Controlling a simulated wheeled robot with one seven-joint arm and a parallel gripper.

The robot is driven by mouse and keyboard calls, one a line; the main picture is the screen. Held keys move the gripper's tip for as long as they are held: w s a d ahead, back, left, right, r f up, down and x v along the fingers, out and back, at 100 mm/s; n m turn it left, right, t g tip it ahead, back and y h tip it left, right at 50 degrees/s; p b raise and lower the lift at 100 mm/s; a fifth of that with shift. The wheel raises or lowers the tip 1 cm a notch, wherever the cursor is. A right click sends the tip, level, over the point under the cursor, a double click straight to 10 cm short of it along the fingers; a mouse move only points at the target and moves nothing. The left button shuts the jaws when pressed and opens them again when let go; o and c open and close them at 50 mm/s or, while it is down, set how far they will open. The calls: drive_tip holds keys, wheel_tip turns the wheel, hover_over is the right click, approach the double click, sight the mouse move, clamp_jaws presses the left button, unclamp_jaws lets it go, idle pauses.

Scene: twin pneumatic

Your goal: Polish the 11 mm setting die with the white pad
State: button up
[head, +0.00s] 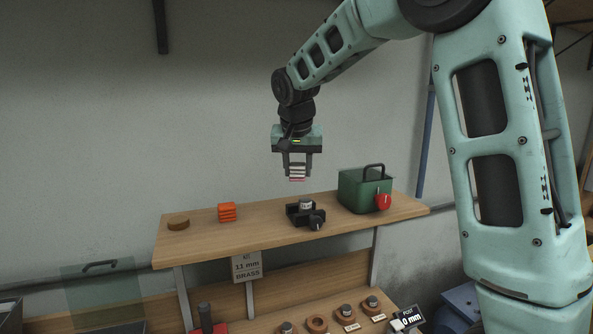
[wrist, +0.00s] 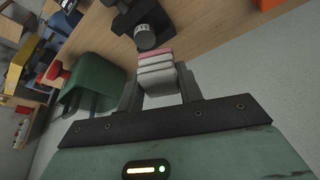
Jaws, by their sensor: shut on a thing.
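My gripper (head: 297,168) is shut on the white pad (head: 297,174), a ribbed block with a pink lower face. The wrist view shows the white pad (wrist: 157,72) between both fingers. My gripper is above the upper shelf, with a clear gap below the pad. Under it, a small metal die (head: 306,204) sits in a black vise (head: 300,216) with a round knob at its front. The die (wrist: 146,36) also shows in the wrist view, just beyond the pad and apart from it. No size mark on this die can be read.
An orange ribbed block (head: 227,212) and a round wooden piece (head: 178,223) lie left on the wooden shelf (head: 260,228). A green box (head: 352,194) with a red knob stands right. A sign (head: 246,266) reads "11 mm BRASS". Below are labelled dies and a display (head: 407,318) reading 0 mm.

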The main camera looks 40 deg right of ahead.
drive_tip(key=shift+r+p, duration=0.8)
drive_tip(key=shift+r, duration=0.5)
